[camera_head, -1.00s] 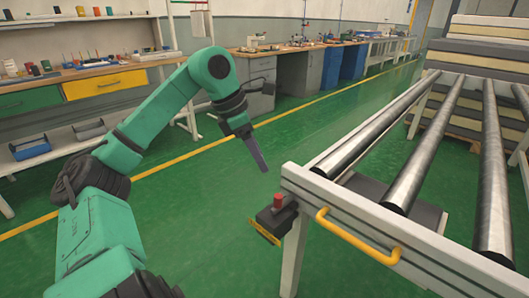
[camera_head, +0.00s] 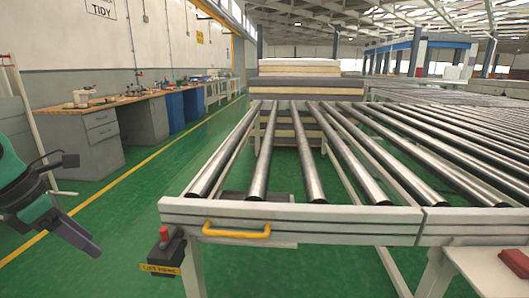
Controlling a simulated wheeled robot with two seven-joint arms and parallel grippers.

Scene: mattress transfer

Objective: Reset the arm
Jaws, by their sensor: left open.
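My left gripper (camera_head: 78,236) is at the lower left edge of the head view, at the end of my green and black arm. Its dark fingers point down and to the right over the green floor. It is open, with nothing seen between the fingers. It is apart from the roller table (camera_head: 320,215) to its right. My right gripper is not in view.
The roller table has a yellow handle (camera_head: 236,231) and a red button box (camera_head: 164,250) at its front left corner. Stacked mattresses (camera_head: 298,83) stand at its far end. Workbenches (camera_head: 92,107) line the left wall. Green floor lies clear between.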

